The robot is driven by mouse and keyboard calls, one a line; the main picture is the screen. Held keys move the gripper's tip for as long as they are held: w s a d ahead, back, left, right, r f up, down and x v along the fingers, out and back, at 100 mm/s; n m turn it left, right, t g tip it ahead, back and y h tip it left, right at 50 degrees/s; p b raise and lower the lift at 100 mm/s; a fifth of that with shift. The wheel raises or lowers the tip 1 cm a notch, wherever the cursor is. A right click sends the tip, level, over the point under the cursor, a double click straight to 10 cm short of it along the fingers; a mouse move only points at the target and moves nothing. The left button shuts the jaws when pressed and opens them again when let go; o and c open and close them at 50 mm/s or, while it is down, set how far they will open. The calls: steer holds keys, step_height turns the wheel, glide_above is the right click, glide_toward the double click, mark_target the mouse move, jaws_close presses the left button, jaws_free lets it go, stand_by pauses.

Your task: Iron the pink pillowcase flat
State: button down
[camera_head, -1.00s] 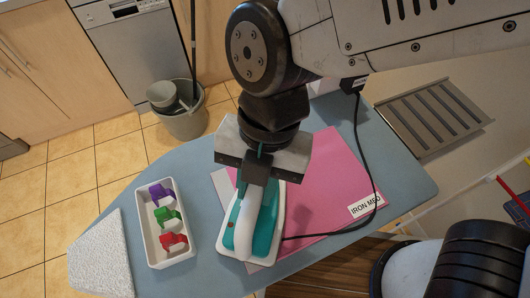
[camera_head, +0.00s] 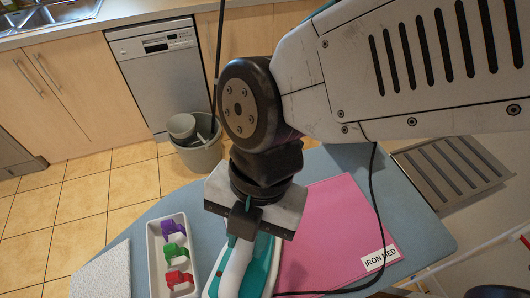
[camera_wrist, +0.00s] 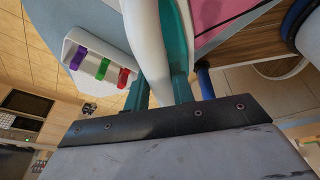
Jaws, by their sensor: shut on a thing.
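The pink pillowcase (camera_head: 335,235) lies on the blue-grey ironing board (camera_head: 425,215), with a white label reading "IRON MED" (camera_head: 381,259) on its right corner. The teal and white iron (camera_head: 262,268) is at the left side of the pillowcase, its lower end cut off by the frame edge. My gripper (camera_head: 242,225) is shut on the iron's white handle. The handle also shows between the fingers in the wrist view (camera_wrist: 148,45). My gripper hides part of the iron and the pillowcase's left side. I cannot tell whether the iron touches the cloth.
A white tray (camera_head: 154,260) with purple, green and red clips stands left of the iron. The iron's dark cord (camera_head: 377,200) runs across the pillowcase. A grey bucket (camera_head: 200,155) stands on the floor behind.

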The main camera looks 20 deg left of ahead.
steer(key=shift+r, duration=2.5)
steer(key=shift+r, duration=1.5)
steer(key=shift+w, duration=0.1)
